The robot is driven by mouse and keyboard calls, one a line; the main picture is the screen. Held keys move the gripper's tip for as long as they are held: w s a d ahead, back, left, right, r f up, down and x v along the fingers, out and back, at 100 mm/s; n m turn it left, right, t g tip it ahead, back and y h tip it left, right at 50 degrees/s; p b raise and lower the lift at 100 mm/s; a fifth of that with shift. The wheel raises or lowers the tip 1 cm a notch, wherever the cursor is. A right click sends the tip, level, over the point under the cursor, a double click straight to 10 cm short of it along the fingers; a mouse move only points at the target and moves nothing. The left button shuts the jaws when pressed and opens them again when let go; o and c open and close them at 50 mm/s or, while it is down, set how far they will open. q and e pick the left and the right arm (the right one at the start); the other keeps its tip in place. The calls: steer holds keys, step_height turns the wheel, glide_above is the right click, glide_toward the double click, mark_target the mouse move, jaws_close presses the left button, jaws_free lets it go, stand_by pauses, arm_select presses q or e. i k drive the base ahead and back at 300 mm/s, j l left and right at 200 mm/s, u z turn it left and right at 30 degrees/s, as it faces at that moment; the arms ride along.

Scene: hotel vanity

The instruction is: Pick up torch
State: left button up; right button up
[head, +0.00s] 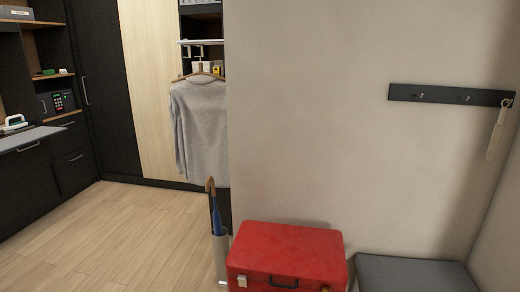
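I cannot make out a torch anywhere in the head view. Small items on the left shelf (62,75), one of them green and red (47,72), are too small to identify. Neither of my grippers is in view.
A red case (287,250) stands beside a dark grey bench seat (412,275). An umbrella (214,208) stands in a grey holder (221,250). An iron (15,123) rests on a board (30,138) at left. A grey sweater (203,125) hangs in the wardrobe. The wooden floor (110,230) is clear.

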mark_target(219, 73)
steer(key=i+j, duration=1.25)
steer(key=j, duration=0.15)
steer(key=i+j+z, duration=0.1)
steer(key=i+j, duration=0.55)
